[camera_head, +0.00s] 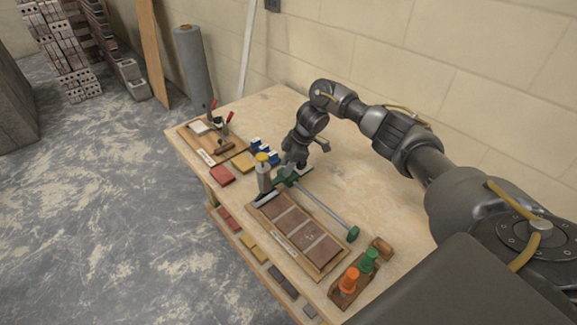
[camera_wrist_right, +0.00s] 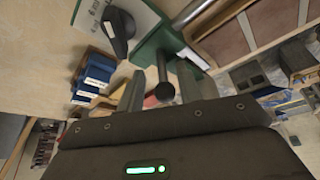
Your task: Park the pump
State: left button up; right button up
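My right gripper (camera_head: 290,172) is at the green device. In the right wrist view its fingers (camera_wrist_right: 160,95) stand apart, with a dark round-ended bar (camera_wrist_right: 163,75) between them and gaps visible. The green device (camera_wrist_right: 150,45) there bears a white plate and black knob. My left gripper is out of view.
A framed board of brown tiles (camera_head: 290,220) lies in front of the rod. A wooden block holds an orange piece (camera_head: 348,280) and a green piece (camera_head: 368,260). Blue items (camera_head: 268,155) and a clamp board (camera_head: 212,140) sit farther left. The table's wall-side right area is clear.

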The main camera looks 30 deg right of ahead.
jog(key=shift+s+d+f, duration=0.1)
jog(key=shift+s, duration=0.05)
dwell(0.3)
jog(key=shift+d+r, duration=0.2)
jog(key=shift+r, duration=0.15)
jog(key=v, duration=1)
jog(key=shift+a+r, duration=0.1)
jog(key=shift+a, duration=0.05)
